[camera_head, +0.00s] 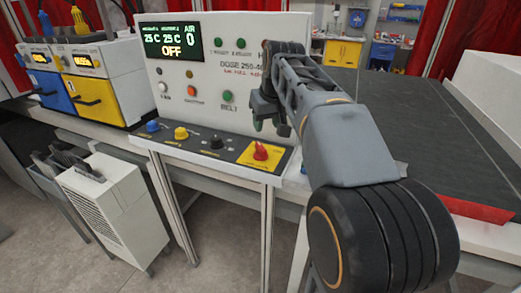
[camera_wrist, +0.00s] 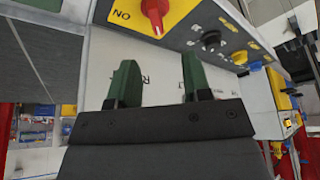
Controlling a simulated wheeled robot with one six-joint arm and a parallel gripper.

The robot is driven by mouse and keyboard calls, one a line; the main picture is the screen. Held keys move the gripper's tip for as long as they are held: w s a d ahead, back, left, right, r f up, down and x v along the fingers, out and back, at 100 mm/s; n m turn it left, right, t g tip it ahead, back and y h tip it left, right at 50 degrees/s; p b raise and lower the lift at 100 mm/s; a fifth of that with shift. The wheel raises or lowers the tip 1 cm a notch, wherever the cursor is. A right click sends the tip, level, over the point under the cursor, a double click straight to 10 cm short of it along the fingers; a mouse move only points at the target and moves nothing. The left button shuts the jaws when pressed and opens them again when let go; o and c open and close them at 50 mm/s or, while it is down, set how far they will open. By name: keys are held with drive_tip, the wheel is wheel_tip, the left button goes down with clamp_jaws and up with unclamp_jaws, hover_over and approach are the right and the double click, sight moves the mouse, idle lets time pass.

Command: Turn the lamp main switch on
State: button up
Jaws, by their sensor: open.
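A red rotary knob (camera_head: 261,151) sits on a yellow plate (camera_head: 249,161) at the right end of the sloping black control strip. In the wrist view, the red knob (camera_wrist: 155,12) is at the top edge, partly cut off, on its yellow plate, with "ON" printed upside down. I cannot tell whether this is the lamp switch; its label is not readable. My gripper (camera_head: 263,117) is above the knob, in front of the white panel. In the wrist view, its two green fingers (camera_wrist: 160,80) are apart, with nothing between them, and do not touch the knob.
The display (camera_head: 170,41) reads OFF. Black (camera_head: 216,142), yellow (camera_head: 181,133) and blue (camera_head: 153,126) knobs line the strip left of the red one. A green button (camera_head: 228,96) is on the panel near my gripper. A dark belt (camera_head: 420,110) extends right.

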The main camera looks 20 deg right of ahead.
sight(261, 146)
drive_tip(key=x, duration=0.8)
drive_tip(key=w+d+b+x, duration=0.1)
drive_tip(key=x, duration=0.4)
drive_tip(key=shift+r, duration=0.15)
clamp_jaws()
